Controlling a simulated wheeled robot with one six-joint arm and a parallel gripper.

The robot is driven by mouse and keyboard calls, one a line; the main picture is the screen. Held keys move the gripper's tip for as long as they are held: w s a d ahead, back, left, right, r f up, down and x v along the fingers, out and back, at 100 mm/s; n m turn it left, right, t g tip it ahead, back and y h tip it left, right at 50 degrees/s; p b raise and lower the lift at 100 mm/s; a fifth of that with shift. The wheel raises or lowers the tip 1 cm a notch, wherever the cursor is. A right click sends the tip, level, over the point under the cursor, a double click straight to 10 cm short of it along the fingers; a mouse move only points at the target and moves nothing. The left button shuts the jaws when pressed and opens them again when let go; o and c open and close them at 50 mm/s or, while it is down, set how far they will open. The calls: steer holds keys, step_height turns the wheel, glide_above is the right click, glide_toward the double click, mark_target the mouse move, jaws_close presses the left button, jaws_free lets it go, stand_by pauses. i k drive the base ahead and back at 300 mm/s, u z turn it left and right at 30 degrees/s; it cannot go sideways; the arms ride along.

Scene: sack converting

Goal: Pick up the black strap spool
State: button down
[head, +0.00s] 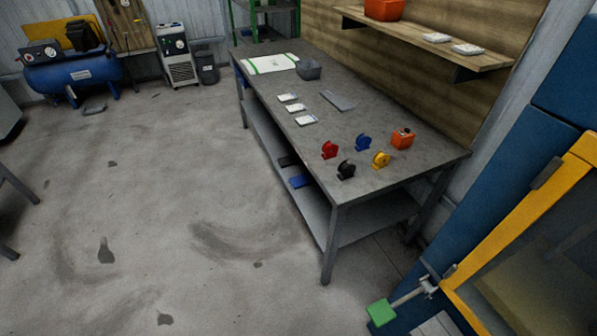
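The black strap spool (346,170) stands on the grey workbench (390,185), close to its front edge near the right end. A red spool (329,150) is just behind and left of it. A blue spool (362,142) is farther back, and a yellow spool (381,159) is to its right. The spools stand apart from one another. My gripper is not in view, and nothing covers the black spool.
An orange box-like item (402,138) sits behind the yellow spool. A yellow-framed blue machine (520,215) stands at right, with a green pad (381,312). Floor before the bench is open.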

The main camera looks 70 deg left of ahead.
mark_target(346, 169)
steer(key=u, duration=2.8)
steer(key=k, duration=0.65)
steer(key=u, duration=0.65)
steer(key=k, duration=0.45)
steer(key=u, duration=0.7)
steer(key=i, duration=2.2)
steer(key=z, duration=0.55)
steer(key=i, duration=1.65)
steer(key=z, duration=2.05)
steer(key=i, duration=1.1)
steer(key=z, duration=1.05)
